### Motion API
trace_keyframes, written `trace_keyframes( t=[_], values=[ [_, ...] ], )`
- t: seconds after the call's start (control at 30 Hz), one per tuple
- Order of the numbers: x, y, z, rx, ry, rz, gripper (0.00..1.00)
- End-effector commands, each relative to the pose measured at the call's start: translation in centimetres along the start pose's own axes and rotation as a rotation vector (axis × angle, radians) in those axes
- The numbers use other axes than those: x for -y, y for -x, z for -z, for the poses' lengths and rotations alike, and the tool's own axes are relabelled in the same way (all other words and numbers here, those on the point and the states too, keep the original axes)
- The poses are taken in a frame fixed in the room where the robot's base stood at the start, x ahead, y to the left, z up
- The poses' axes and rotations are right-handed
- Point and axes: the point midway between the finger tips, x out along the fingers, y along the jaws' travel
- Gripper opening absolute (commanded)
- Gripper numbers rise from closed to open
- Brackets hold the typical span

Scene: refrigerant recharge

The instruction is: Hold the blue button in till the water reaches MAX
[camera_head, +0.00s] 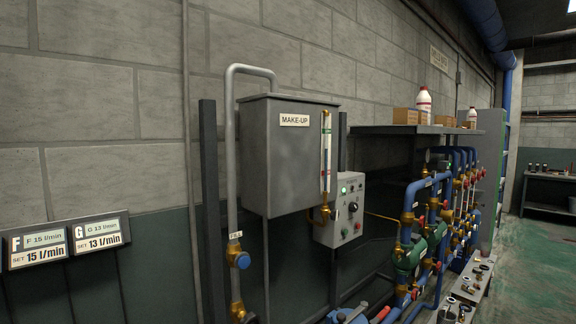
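A grey tank marked MAKE-UP (285,160) hangs on the wall in the middle of the view. An upright level gauge (326,150) with brass ends runs up its front right side. The gauge is too small for me to read a MAX mark or the water level. A round blue button-like part (243,260) sits on the brass fitting of the grey pipe (231,150) left of the tank. I cannot tell whether it is pressed. My gripper is not in view, so nothing of mine is seen touching it.
A grey control box (345,210) with a green light and dark knob is right of the tank. Blue pipes (412,205) with brass valves crowd the right. Two flow signs (65,245) stand at lower left. Green floor (540,260) lies open at far right.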

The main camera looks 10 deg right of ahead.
Motion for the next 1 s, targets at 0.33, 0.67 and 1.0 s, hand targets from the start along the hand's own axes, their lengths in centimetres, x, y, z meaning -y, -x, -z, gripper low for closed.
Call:
trace_keyframes(
  t=[0.33,0.67,1.0],
  values=[
    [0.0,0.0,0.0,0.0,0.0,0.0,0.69],
    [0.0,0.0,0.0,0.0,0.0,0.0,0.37],
    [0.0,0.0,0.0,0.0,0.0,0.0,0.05]
  ],
)
